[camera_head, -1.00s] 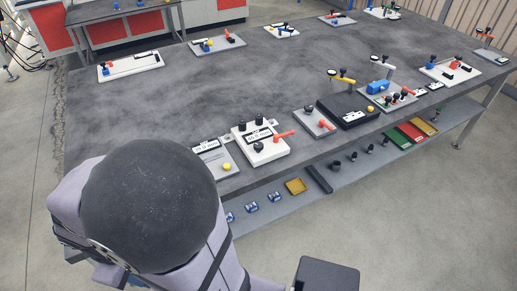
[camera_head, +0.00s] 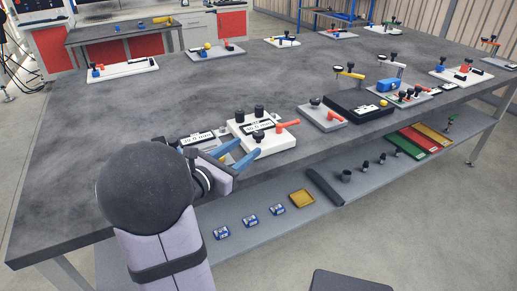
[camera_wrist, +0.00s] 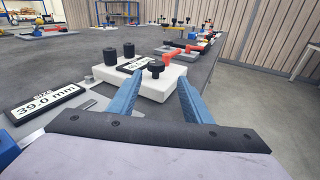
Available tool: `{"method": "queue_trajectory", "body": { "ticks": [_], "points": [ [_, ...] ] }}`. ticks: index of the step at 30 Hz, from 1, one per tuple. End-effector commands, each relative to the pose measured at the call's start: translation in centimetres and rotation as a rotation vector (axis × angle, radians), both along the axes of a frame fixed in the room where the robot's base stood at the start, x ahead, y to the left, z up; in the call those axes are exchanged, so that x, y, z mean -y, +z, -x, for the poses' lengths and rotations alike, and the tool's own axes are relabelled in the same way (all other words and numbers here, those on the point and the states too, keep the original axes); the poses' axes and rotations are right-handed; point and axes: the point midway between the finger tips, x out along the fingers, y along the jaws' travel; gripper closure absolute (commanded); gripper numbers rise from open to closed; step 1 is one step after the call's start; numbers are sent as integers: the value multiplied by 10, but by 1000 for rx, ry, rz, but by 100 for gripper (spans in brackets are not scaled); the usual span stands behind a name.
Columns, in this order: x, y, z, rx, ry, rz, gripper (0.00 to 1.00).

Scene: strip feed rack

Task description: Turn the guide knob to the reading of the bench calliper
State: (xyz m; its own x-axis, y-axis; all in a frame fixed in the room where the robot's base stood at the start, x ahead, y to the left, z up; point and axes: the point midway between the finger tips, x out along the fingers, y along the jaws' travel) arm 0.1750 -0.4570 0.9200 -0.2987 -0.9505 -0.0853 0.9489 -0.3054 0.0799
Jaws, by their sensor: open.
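A white block (camera_head: 276,145) stands near the table's front edge, with two black posts behind, a black lobed knob (camera_head: 258,137) in front and a red lever (camera_head: 288,124). In the wrist view the lobed knob (camera_wrist: 156,66) shows between my fingers, beyond the tips. Which knob is the guide knob is not marked legibly. A sign reading "SIZE 39.0 mm" (camera_wrist: 45,103) lies on a grey plate left of the block; the calliper there is mostly cut off or hidden. My gripper (camera_head: 250,147) has blue fingers, open and empty, at the block's near left side.
A grey plate with a black knob and red lever (camera_head: 334,118) stands right of the block, then a black tray (camera_head: 372,111). More fixtures line the far edge. The table's middle is clear.

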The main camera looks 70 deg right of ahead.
Motion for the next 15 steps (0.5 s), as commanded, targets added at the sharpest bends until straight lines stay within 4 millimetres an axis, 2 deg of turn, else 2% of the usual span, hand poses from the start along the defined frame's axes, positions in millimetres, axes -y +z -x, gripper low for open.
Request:
{"method": "queue_trajectory", "body": {
  "ticks": [1, 4, 15],
  "points": [
    [6, -6, 2, -32, 10, 18, 55],
    [14, -2, 1, -78, 32, 45, 55],
    [25, 2, 2, -102, 44, 60, 55]
  ]
}}
